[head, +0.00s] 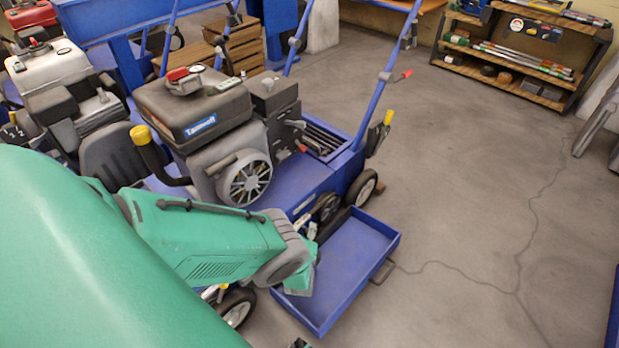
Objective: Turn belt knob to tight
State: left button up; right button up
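The blue aerator (285,190) stands in the middle, with a dark grey engine (195,105) and a round finned cover on top. A dark pulley wheel (326,207) shows low on its near right side. I cannot make out a belt knob for certain. My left arm reaches in from the left across the aerator's near side. My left gripper (306,228) is small and partly hidden behind the arm's wrist, close to the pulley area. I cannot see its opening or whether it touches anything.
A shallow, empty blue tray (352,262) sits low at the aerator's right side, close to my wrist. Another engine machine (60,85) stands at the left. A shelf (520,55) with tools is at the back right. The concrete floor (470,190) on the right is clear.

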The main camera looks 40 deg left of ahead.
pick_arm(q)
grip_shut()
jog(key=shift+f, duration=0.15)
jog(key=shift+s+d+t, duration=0.1)
jog(key=shift+d+t, duration=0.05)
jog(key=shift+t, duration=0.15)
jog(key=shift+n+t, duration=0.3)
jog(key=o, duration=0.6)
grip_release()
jog(key=shift+o, duration=0.2)
